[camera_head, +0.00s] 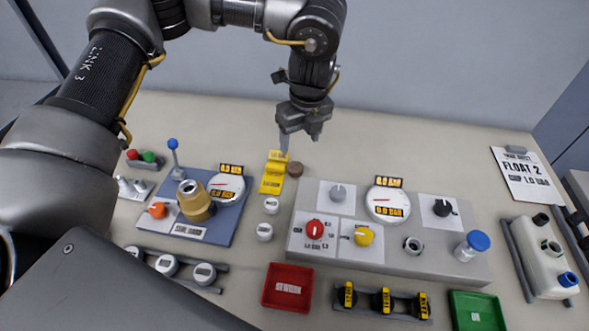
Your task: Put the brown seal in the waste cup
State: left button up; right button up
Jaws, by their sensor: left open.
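The brown seal (295,169) is a small round brown piece on the table, just right of the yellow stepped stand (273,172). My left gripper (299,140) points down above and behind the stand and the seal. It is open, and nothing shows between its fingers. One finger overlaps the top of the stand in the picture; I cannot tell if they touch. No container carries a readable waste label. A brass-coloured cup-like vessel (195,207) stands on the blue panel at left, but I cannot tell whether it is the waste cup. My right gripper does not show.
A grey panel (455,258) with knobs and a gauge fills the centre right. A red tray (287,287) and a green tray (478,311) lie in front. Small white round pieces (265,231) stand between the panels. Bare table lies behind the grey panel.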

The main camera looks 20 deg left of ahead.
pick_arm(q)
jog(key=shift+d+n, duration=0.1)
jog(key=shift+n, duration=0.5)
send_over(295, 167)
jog(key=d, duration=0.1)
notch_tip(295, 167, down, 6)
jog(key=shift+s+r+p, duration=0.15)
jog(key=shift+r+p, duration=0.05)
jog(key=shift+p, duration=0.1)
jog(key=shift+f, duration=0.15)
jog(key=f+p, duration=0.1)
jog(key=f, duration=0.1)
jog(key=a+f+p, duration=0.1)
jog(key=f, duration=0.1)
jog(key=shift+f, duration=0.4)
jog(key=shift+d, duration=0.1)
jog(key=c, duration=1.1)
